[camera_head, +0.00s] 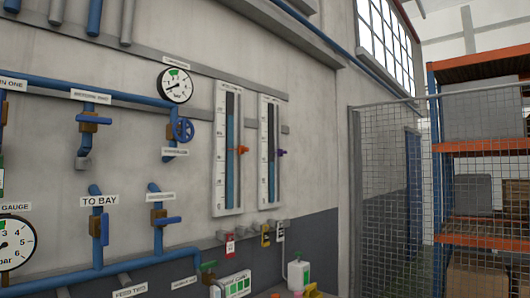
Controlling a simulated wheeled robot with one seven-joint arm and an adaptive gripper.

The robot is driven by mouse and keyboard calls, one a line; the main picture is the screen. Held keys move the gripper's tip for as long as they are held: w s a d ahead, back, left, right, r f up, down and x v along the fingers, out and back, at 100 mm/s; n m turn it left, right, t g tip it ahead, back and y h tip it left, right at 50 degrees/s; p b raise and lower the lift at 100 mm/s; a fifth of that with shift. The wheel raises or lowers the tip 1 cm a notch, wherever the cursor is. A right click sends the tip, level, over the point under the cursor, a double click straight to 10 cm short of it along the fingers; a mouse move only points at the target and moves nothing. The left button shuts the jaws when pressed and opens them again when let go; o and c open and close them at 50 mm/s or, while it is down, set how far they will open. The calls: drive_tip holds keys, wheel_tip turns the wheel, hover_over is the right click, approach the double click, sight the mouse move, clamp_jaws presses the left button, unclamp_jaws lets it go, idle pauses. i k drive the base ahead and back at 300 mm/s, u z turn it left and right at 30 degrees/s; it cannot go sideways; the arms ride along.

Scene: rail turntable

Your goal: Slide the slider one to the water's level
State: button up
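Two upright white gauge boards hang side by side on the wall. The left board (220,150) carries an orange slider (242,149), about mid-height, to the right of its blue water column (230,165). The right board (263,150) carries a purple slider (282,153), also about mid-height, beside its own blue column (271,170). The labels are too small to read, so I cannot tell which slider is number one. The exact water tops are hard to make out. My gripper is not in view.
Blue pipes with valves and a round dial (175,85) cover the wall to the left. Small tagged boxes (229,243) sit below the boards. A white bottle (298,273) stands at the bottom. A mesh fence (390,200) and orange shelving (480,148) are to the right.

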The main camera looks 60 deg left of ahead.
sight(241, 149)
drive_tip(key=u, duration=0.55)
drive_tip(key=i, duration=1.05)
drive_tip(key=u, duration=0.95)
